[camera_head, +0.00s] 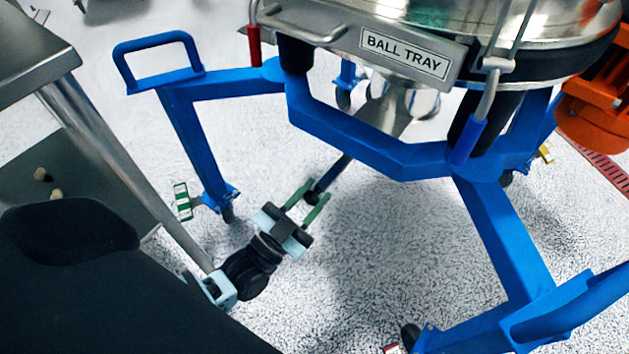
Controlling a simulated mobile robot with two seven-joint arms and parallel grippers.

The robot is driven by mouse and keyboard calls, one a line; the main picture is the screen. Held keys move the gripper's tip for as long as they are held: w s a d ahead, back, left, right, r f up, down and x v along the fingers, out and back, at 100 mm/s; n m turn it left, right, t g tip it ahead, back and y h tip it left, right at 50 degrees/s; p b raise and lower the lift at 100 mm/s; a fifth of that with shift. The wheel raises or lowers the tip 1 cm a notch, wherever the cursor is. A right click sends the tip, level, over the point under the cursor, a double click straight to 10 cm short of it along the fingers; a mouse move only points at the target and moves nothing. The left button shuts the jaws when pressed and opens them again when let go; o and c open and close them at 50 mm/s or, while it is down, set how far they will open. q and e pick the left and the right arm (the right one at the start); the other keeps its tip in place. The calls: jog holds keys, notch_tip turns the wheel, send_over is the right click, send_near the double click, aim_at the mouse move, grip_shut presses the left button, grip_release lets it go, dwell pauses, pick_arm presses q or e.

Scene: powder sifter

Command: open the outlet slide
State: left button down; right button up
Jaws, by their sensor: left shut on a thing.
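The powder sifter has a round steel body (420,20) with a "BALL TRAY" front plate (400,52). It stands on a blue frame (370,140). Below it is a steel outlet (392,112), partly hidden by the frame. A dark slide handle (333,172) runs from under the frame down and left to a dark end. My left gripper (310,197) has green fingers, one on each side of that end, and is shut on the handle. The slide plate itself is hidden. My right gripper is not in view.
A steel table (38,55) with a slanting leg (125,170) stands close left of my left arm. Blue frame legs (200,150) flank the handle. A red-grip latch (254,45) hangs at the sifter. An orange object (592,105) is at right.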

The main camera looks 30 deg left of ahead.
pick_arm(q)
jog(key=c, duration=1.1)
grip_release()
jog(key=shift+f, duration=0.1)
jog(key=p+v, duration=0.1)
jog(key=v, duration=0.6)
jog(key=shift+s+a+f, duration=0.1)
jog(key=shift+s+f, duration=0.05)
jog(key=shift+s, duration=0.15)
